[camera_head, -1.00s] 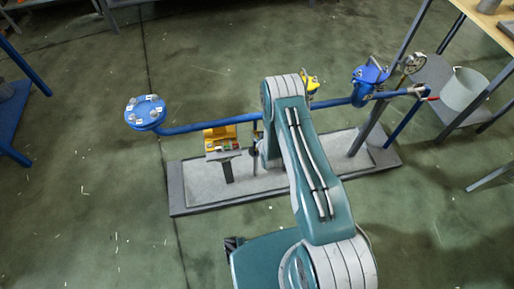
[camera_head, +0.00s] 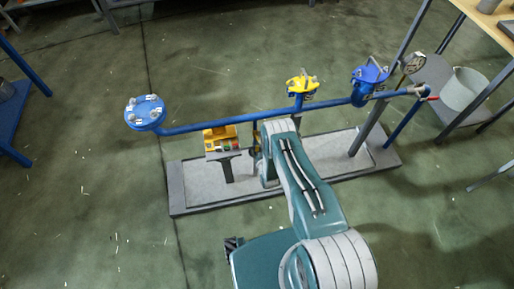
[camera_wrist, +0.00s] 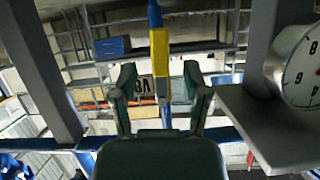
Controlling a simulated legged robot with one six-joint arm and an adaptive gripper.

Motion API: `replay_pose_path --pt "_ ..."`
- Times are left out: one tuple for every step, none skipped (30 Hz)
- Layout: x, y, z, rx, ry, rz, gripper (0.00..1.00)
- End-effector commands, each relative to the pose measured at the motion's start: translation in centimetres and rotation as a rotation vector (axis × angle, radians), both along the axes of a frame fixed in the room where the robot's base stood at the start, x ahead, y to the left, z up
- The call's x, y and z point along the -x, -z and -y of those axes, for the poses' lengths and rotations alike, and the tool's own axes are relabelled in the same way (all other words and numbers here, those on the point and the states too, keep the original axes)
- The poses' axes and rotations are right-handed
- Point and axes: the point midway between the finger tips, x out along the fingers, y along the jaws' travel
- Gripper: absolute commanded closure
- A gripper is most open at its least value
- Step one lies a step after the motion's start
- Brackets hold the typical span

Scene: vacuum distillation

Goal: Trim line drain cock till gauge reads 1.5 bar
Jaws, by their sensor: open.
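The gauge (camera_head: 412,63) stands at the right end of the blue pipe line in the head view; its reading is too small to make out. In the wrist view a gauge (camera_wrist: 303,68) is cut off by the right edge, its white face only partly shown. A small red handle (camera_head: 431,98), which looks like the drain cock's, is at the pipe's right end above a grey bucket (camera_head: 464,88). The head view hides the gripper behind my arm.
The blue pipe (camera_head: 220,124) carries a blue flange (camera_head: 146,110) at left, a yellow one (camera_head: 301,84) mid-line and a blue one (camera_head: 369,73) at right. A grey post and shelves stand near the bucket.

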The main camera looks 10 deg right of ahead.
Motion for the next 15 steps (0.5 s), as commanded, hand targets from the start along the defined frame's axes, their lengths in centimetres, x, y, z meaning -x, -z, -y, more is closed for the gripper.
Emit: replay_pose_path --pt "-0.7 0.3 0.0 0.0 0.0 0.002 0.4" --pt "-1.0 0.4 0.0 0.0 0.0 0.001 0.4" --pt "-1.4 0.6 0.0 0.0 0.0 0.002 0.4" --pt "-1.7 0.7 -0.1 0.0 0.0 0.001 0.4" --pt "-2.0 0.8 -0.1 0.0 0.0 0.002 0.4" --pt "-2.3 1.0 -0.1 0.0 0.0 0.001 0.4" --pt "-2.5 1.1 -0.1 0.0 0.0 0.0 0.4" --pt "-2.6 1.1 -0.1 0.0 0.0 0.0 0.4" --pt "-2.8 1.2 -0.1 0.0 0.0 0.0 0.4" --pt "-2.9 1.2 -0.1 0.0 0.0 0.001 0.4" --pt "-3.0 1.2 -0.1 0.0 0.0 0.001 0.4" --pt "-3.1 1.2 -0.1 0.0 0.0 0.0 0.4" --pt "-3.1 1.3 -0.1 0.0 0.0 0.0 0.4" --pt "-3.1 1.3 -0.1 0.0 0.0 0.0 0.4" --pt "-3.1 1.3 -0.1 0.0 0.0 -0.001 0.4"
